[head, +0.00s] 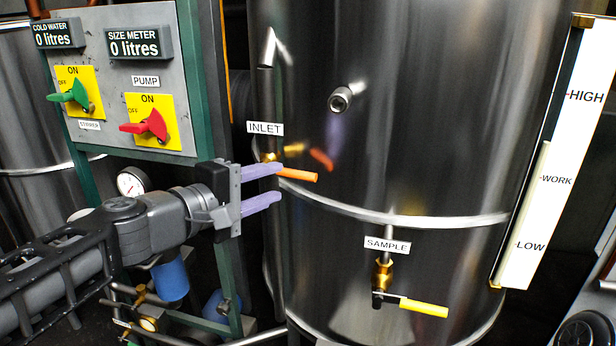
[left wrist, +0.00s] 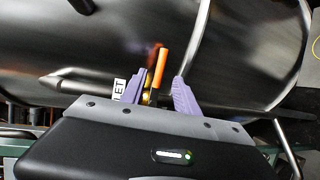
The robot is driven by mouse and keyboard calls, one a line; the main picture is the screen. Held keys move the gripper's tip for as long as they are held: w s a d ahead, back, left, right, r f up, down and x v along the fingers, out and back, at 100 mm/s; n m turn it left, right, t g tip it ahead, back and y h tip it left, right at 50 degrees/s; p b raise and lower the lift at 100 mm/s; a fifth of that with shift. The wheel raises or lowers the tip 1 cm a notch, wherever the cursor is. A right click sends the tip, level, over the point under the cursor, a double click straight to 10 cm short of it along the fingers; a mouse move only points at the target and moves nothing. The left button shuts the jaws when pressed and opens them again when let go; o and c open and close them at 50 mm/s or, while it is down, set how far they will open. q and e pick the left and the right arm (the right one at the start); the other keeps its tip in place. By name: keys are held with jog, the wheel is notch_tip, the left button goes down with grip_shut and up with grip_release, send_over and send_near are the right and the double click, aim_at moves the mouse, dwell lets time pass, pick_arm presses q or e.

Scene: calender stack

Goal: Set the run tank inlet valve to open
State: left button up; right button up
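The inlet valve's orange handle (head: 298,175) sticks out to the right, nearly level, under the INLET label (head: 265,129) on the steel run tank (head: 400,140). Part of its brass body (head: 270,156) shows behind my upper finger. My left gripper (head: 281,182) is open, its two purple fingers pointing right at the valve. In the head view the upper finger overlaps the handle's left end. In the left wrist view the orange handle (left wrist: 159,68) shows between the spread fingers, nearer the left one. I cannot tell whether a finger touches it. My right gripper is out of view.
A sample valve with a yellow handle (head: 423,307) sits lower on the tank. A control panel with a green switch (head: 74,94) and a red switch (head: 150,126) stands at the left. A pressure gauge (head: 131,182) is near my left arm. A level scale (head: 555,150) stands at the right.

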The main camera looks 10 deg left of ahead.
aim_at(295, 177)
pick_arm(q)
jog(key=b+x, duration=0.1)
jog(key=x, duration=0.7)
jog(key=shift+c, duration=0.5)
grip_shut()
dwell(1.0)
